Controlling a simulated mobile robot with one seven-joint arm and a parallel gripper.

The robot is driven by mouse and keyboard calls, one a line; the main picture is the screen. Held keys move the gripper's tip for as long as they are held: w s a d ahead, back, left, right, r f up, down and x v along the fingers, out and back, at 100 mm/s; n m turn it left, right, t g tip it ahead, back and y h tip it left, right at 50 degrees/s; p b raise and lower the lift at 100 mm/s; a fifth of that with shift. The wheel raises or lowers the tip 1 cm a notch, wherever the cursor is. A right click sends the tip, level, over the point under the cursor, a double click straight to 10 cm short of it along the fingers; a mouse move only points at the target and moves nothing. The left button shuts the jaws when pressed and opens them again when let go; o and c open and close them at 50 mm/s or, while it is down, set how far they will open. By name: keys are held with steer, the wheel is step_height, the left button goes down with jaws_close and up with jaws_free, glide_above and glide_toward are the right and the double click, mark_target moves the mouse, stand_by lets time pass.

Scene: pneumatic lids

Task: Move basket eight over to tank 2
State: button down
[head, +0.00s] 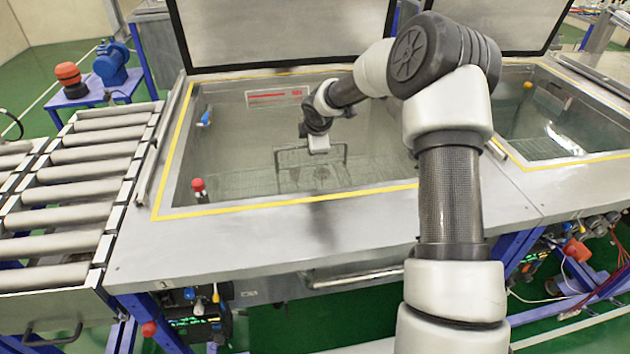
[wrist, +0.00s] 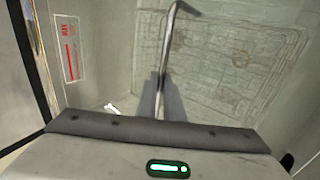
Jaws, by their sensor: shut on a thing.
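A wire basket (head: 245,182) sits low in the left tank (head: 385,168), seemingly under water. Its dark upright handle (head: 279,170) rises towards the middle of the tank. My gripper (head: 319,150) reaches down into this tank and is shut on the top bar of the handle. In the wrist view my gripper (wrist: 159,98) has both fingers closed around the thin bar (wrist: 168,45), with the basket's mesh (wrist: 235,60) below. I cannot read any number on the basket. A second tank (head: 560,115) is open on the right; no tank number is legible.
Raised lids stand behind the left tank (head: 280,30) and the right tank (head: 500,22). A metal rim with yellow tape (head: 290,207) surrounds the left tank, and a divider lies between the tanks. A roller conveyor (head: 75,190) adjoins on the left. A red knob (head: 198,186) stands inside the near-left corner.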

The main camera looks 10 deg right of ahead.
steer(key=shift+w+r+p, duration=0.1)
steer(key=shift+r+p, duration=1.2)
steer(key=shift+r, duration=0.4)
step_height(320, 180, up, 22)
steer(key=p, duration=1.2)
steer(key=shift+f, duration=0.2)
stand_by(4.0)
